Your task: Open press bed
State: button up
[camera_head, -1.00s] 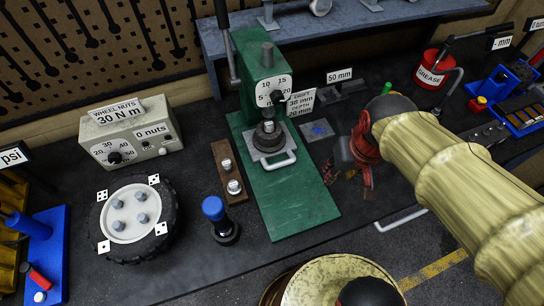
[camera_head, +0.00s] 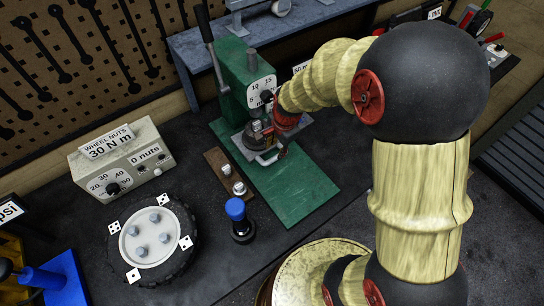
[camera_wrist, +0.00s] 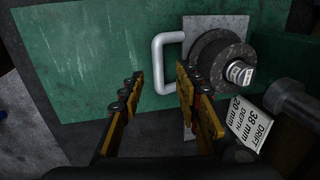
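The green press (camera_head: 236,68) stands at the back of the bench on a green base plate (camera_head: 308,196). Its grey bed (camera_wrist: 193,27) carries a dark round disc (camera_wrist: 205,52) with a smaller metal part on it. A pale D-shaped handle (camera_wrist: 157,62) sticks out from the bed's front edge.
A wooden block (camera_head: 228,178) with metal parts and a blue-topped tool (camera_head: 238,220) stand left of the press base. A wheel (camera_head: 152,240) and a wheel-nut meter (camera_head: 122,160) are further left. A drift label (camera_wrist: 257,125) and metal cylinder (camera_wrist: 290,100) are near the right finger.

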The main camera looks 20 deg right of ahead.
aim_at(273, 158)
jog(key=f, duration=0.2)
jog(key=w+f, duration=0.1)
jog(key=f, duration=0.1)
jog(key=f+b, duration=0.1)
jog(key=f, duration=0.2)
jog(key=shift+w+a+f, duration=0.1)
jog(key=shift+w+a, duration=0.05)
jog(key=shift+a, duration=0.1)
jog(key=shift+c, duration=0.4)
jog(key=c, duration=0.7)
grip_shut()
